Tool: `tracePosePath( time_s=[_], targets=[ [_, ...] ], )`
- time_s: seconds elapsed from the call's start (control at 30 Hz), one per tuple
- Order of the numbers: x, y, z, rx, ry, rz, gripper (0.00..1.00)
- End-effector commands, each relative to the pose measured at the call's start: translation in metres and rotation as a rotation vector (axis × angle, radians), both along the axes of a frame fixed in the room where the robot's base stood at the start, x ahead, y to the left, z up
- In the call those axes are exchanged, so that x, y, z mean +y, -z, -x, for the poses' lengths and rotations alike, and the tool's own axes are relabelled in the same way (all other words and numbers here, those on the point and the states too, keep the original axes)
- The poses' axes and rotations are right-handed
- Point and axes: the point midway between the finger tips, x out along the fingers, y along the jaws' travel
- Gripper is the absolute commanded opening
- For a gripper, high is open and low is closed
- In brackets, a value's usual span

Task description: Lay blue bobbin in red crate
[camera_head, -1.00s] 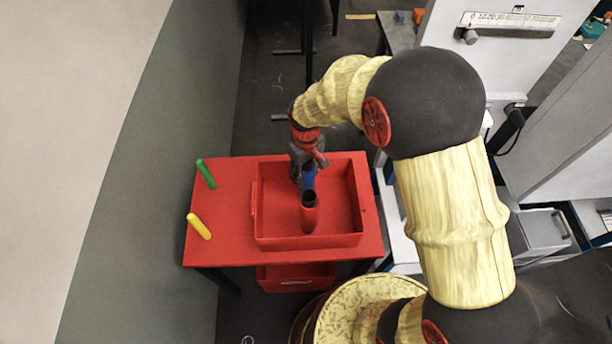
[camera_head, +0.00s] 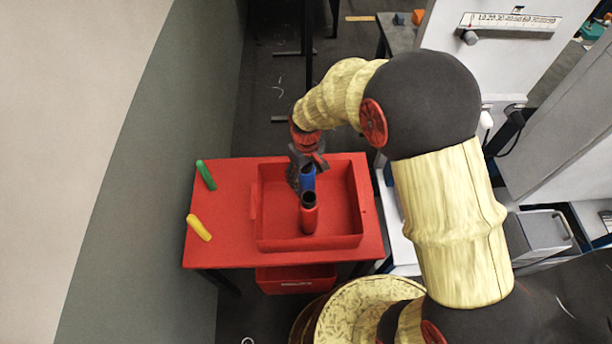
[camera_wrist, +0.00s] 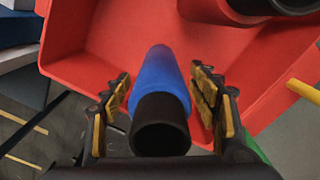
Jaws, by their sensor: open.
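The blue bobbin (camera_head: 307,182) is inside the red crate (camera_head: 353,240), with its dark hollow end toward my gripper. My gripper (camera_head: 308,165) is open at the far side of the crate. In the wrist view the blue bobbin (camera_wrist: 161,72) is between the spread fingers of my gripper (camera_wrist: 165,105), with a gap visible on the right. Whether the left finger touches it, I cannot tell. How the bobbin's far end rests on the crate floor is unclear.
A red bobbin (camera_head: 309,220) with a dark open end is in the crate, close in front of the blue one. A green bobbin (camera_head: 206,175) and a yellow bobbin (camera_head: 199,228) lie on the red table (camera_head: 228,215) left of the crate. The crate's right side is clear.

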Motion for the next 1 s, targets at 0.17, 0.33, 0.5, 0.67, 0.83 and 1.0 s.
tracePosePath(
  time_s=[0.17, 0.33, 0.5, 0.67, 0.83, 1.0],
  targets=[
    [0.0, -0.009, 0.0, -0.001, 0.0, -0.001, 0.6],
    [0.0, -0.038, -0.001, -0.003, 0.0, -0.001, 0.6],
    [0.0, -0.074, -0.001, -0.003, 0.0, -0.001, 0.6],
    [0.0, -0.102, -0.001, -0.003, 0.0, -0.001, 0.6],
    [0.0, -0.118, 0.0, -0.001, 0.0, -0.001, 0.6],
    [0.0, -0.123, 0.0, 0.0, 0.0, 0.0, 0.6]
  ],
)
